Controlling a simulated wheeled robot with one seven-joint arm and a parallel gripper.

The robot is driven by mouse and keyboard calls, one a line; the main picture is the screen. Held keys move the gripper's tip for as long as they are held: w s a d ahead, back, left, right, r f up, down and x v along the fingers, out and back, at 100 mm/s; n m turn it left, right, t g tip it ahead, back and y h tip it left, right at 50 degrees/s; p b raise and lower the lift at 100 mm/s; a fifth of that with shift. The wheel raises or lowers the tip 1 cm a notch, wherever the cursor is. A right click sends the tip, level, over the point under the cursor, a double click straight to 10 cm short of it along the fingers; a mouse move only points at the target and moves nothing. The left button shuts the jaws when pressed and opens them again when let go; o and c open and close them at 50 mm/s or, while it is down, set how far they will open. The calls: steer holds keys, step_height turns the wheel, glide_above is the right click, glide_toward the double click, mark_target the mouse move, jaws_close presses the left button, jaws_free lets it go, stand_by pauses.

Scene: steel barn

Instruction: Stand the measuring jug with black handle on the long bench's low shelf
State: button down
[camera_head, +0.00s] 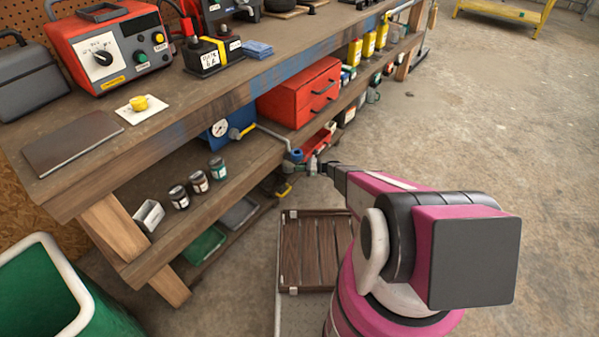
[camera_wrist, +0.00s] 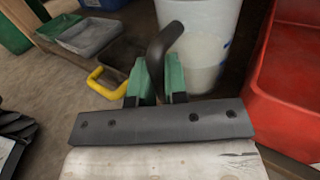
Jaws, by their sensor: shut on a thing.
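The measuring jug (camera_wrist: 205,45), whitish and translucent with a black handle, stands out in the wrist view. My gripper (camera_wrist: 155,82) has green fingertips shut on the black handle (camera_wrist: 162,45). The jug's rim is cut off at the top of that view. In the head view my gripper (camera_head: 318,168) is beside the long bench's shelf edge, and the jug is too small there to make out well. The long bench (camera_head: 150,140) has a shelf (camera_head: 235,190) under its top. Lower down are a green tray (camera_head: 205,245) and a grey tray (camera_head: 238,213).
The shelf holds a white tin (camera_head: 149,215), several small jars (camera_head: 199,182), a blue gauge unit (camera_head: 218,128) and a red drawer box (camera_head: 300,92). A red bin (camera_wrist: 290,80) is close right of the jug. A slatted wooden panel (camera_head: 315,250) lies below my arm.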

steer(key=shift+f, duration=1.55)
steer(key=shift+f, duration=0.15)
steer(key=c, duration=1.1)
jaws_free()
steer(key=shift+c, duration=0.2)
